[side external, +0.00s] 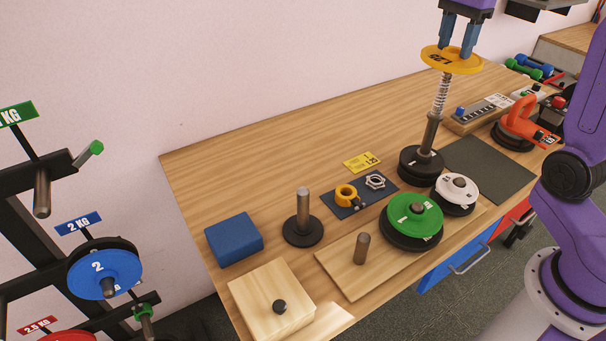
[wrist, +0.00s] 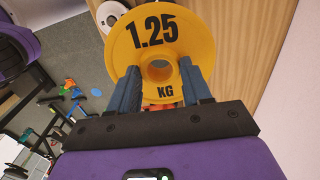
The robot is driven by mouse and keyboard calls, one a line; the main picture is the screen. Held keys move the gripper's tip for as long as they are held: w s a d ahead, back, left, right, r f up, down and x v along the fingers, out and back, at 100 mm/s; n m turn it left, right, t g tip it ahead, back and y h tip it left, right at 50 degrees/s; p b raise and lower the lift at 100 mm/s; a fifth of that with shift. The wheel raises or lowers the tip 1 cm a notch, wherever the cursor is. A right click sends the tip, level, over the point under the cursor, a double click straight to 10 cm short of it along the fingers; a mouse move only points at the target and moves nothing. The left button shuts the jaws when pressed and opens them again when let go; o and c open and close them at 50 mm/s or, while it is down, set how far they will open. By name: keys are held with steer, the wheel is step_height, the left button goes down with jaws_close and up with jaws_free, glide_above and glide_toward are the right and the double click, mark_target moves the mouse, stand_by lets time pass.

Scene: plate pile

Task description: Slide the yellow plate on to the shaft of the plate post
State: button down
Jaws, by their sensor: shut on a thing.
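The yellow plate (side external: 434,61), marked 1.25 KG, is held roughly flat between the blue fingers of my gripper (side external: 457,54). In the wrist view the plate (wrist: 130,45) fills the top middle, with a finger of my gripper (wrist: 158,84) on each side of its central hole. A tall post (side external: 431,134) stands on a black base, with a coil spring (side external: 441,95) around its upper part. The plate is right at or just above the spring's top; whether the shaft's tip is inside the hole is hidden. A shorter bare post (side external: 303,205) stands on a black disc to the left.
A green plate (side external: 402,209) and a white plate (side external: 456,186) lie near the front edge. A blue block (side external: 233,240), a wooden box (side external: 272,298) and a dark mat (side external: 488,168) are on the table. The back left of the table is clear.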

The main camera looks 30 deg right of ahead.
steer(key=shift+r, duration=0.95)
stand_by(0.4)
steer(key=w+a+f+n, duration=0.2)
steer(key=a, duration=0.7)
steer(key=w+a+f+n, duration=0.1)
steer(key=w+a+f, duration=0.15)
steer(key=a, duration=0.65)
steer(key=s+a+f+n, duration=0.1)
steer(key=s+a+f, duration=0.1)
steer(key=a, duration=0.7)
steer(key=s+a+f+n, duration=0.2)
steer(key=a+f, duration=0.1)
steer(key=a, duration=0.7)
steer(key=shift+s+f, duration=0.2)
steer(key=shift+f, duration=0.05)
steer(key=shift+f, duration=3.5)
